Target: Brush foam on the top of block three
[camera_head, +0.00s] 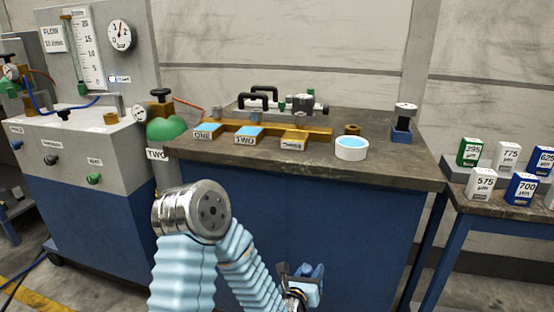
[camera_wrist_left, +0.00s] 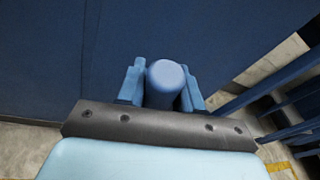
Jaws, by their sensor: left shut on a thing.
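Block three (camera_head: 301,140), labelled THREE, stands on the brass bar on the bench, its top brass-coloured and bare. Blocks one (camera_head: 207,131) and two (camera_head: 248,136) stand to its left with light blue tops. A white dish (camera_head: 351,153) holding light blue stuff sits right of block three. My left gripper (camera_head: 304,272) is low in front of the bench, well below the blocks. In the left wrist view, its jaws are shut on a blue round-ended handle (camera_wrist_left: 165,82), seemingly the brush. No bristles show. My right gripper is not in view.
The dark bench top (camera_head: 390,168) is clear along its front right. Black handles and a clamp fixture stand behind the blocks. A green dome (camera_head: 166,129) and a gauge cabinet are on the left. Labelled boxes (camera_head: 482,187) stand on a side table at right.

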